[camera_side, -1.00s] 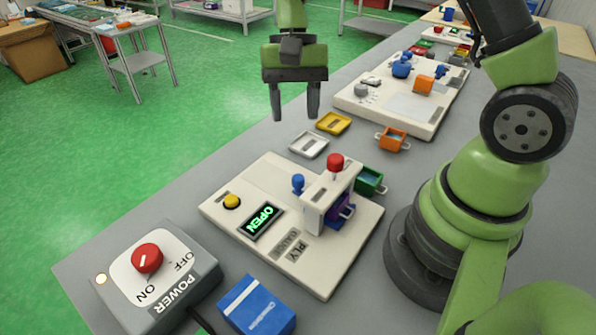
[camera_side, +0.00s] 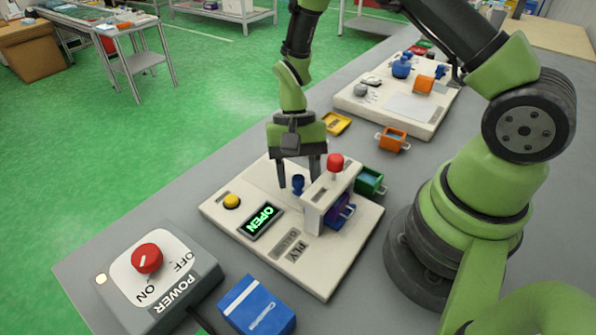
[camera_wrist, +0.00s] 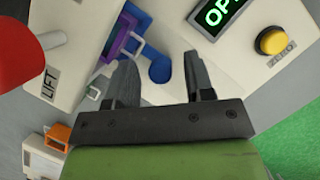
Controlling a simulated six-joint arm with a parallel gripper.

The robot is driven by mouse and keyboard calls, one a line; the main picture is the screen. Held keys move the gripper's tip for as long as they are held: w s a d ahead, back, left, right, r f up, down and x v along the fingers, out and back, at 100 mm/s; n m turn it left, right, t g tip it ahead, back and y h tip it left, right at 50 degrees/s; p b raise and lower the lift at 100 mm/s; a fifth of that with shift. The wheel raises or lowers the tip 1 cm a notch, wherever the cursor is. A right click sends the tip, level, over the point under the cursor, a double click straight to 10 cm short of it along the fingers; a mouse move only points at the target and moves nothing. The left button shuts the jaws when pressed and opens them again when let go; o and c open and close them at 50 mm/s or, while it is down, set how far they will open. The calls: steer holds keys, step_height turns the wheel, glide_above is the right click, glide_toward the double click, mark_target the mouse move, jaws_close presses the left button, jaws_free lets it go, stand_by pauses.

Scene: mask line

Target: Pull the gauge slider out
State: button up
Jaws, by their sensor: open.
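The ply gauge is a cream board (camera_side: 322,275) with a raised housing (camera_side: 320,205), topped by a red knob (camera_side: 335,161). My gripper (camera_side: 298,178) points down, open, with a finger on either side of the blue knob in both views. No contact with the knob is visible. A purple tray with a handle (camera_side: 340,213) sits in the housing; it also shows in the wrist view (camera_wrist: 122,36).
A lit OPEN display (camera_side: 262,221) and yellow button (camera_side: 232,201) are on the board. A green bin (camera_side: 369,181) stands close beside it, with an orange bin (camera_side: 392,140) farther back. A power box (camera_side: 160,275) and blue box (camera_side: 257,305) are in front.

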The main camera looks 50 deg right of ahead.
jaws_close()
steer(key=shift+w, duration=5.8)
jaws_free()
steer(key=v, duration=1)
